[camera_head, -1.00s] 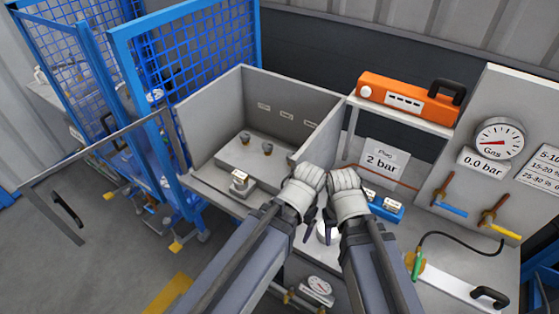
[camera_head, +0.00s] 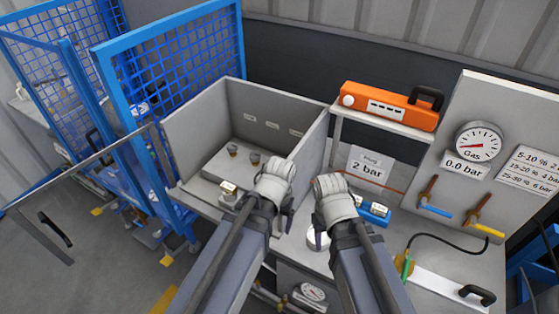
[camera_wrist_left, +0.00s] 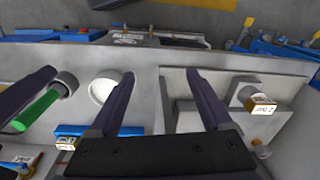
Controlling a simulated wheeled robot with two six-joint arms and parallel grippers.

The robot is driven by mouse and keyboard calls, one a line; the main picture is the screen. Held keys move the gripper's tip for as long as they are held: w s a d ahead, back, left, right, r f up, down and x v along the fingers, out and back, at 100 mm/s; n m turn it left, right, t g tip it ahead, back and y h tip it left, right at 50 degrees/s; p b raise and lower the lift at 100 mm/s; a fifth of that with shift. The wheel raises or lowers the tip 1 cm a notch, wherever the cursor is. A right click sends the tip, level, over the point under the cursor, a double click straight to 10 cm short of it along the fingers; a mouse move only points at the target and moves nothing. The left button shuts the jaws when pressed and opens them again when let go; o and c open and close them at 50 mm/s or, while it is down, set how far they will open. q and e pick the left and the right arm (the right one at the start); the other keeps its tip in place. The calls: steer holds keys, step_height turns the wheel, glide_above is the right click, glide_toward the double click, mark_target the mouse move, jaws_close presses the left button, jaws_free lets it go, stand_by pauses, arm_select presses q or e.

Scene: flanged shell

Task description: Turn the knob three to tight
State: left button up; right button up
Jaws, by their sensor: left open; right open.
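Two small dark knobs (camera_head: 232,150) (camera_head: 255,158) stand on the raised block inside the grey open box, below a row of three small labels (camera_head: 272,125). No knob shows under the rightmost label; my left gripper blocks part of that area. My left gripper (camera_head: 287,208) is over the box's right side, open and empty. In the left wrist view its fingers (camera_wrist_left: 160,75) are apart above the box's wall. My right gripper (camera_head: 318,218) is open, right of the box, above the bench, with its fingers mostly hidden.
A tagged metal part (camera_head: 229,188) sits at the box's front, and shows in the left wrist view (camera_wrist_left: 245,88). A white round piece (camera_wrist_left: 105,90) and a blue tagged block (camera_head: 372,212) are on the bench. An orange case (camera_head: 390,105) rests on the shelf. A gas gauge (camera_head: 478,143) stands right.

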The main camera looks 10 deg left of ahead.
arm_select(q)
steer(key=w+a+r+n+p, duration=0.2)
steer(key=w+a+r+n, duration=0.1)
steer(key=w+a, duration=0.25)
steer(key=w+n, duration=0.2)
steer(key=w, duration=0.6)
steer(key=w+d+n, duration=0.1)
steer(key=w+n, duration=0.2)
steer(key=w, duration=0.5)
steer(key=w+d+n, duration=0.1)
steer(key=w+n, duration=0.2)
steer(key=w, duration=0.4)
steer(key=shift+w+d+h, duration=0.1)
steer(key=shift+w+h, duration=0.3)
steer(key=shift+s, duration=0.1)
arm_select(e)
step_height(320, 180, up, 3)
steer(key=shift+r, duration=0.1)
arm_select(q)
step_height(320, 180, down, 8)
steer(key=b, duration=0.7)
steer(key=shift+r+b, duration=0.1)
steer(key=shift+b, duration=0.25)
arm_select(e)
step_height(320, 180, down, 8)
arm_select(q)
steer(key=shift+c, duration=0.3)
jaws_close()
